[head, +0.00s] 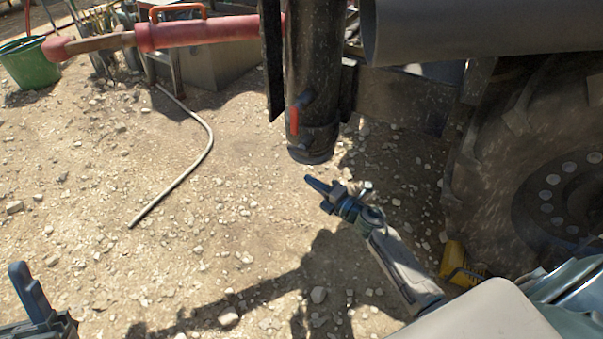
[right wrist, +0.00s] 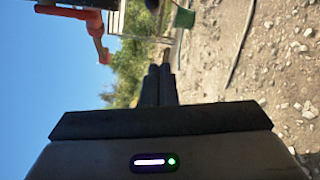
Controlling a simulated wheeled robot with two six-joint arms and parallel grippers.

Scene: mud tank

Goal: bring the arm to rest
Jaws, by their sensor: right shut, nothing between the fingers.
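My right gripper (head: 318,188) is in the middle of the head view, at the end of my right arm, which comes in from the lower right. Its fingers are shut and empty. It is just below the lower end of a dark vertical pipe (head: 313,80) in the picture; I cannot tell the gap in depth. In the right wrist view the fingers (right wrist: 160,84) lie together with nothing between them. My left gripper (head: 35,300) shows only in part at the lower left corner, with one finger upright, so its opening cannot be judged.
The pipe carries a red valve lever (head: 294,120). A large wheel (head: 560,150) stands at the right, with a yellow object (head: 455,262) near it. A green bucket (head: 30,63) and a thin hose (head: 211,135) are at the left. Stony ground between is mostly clear.

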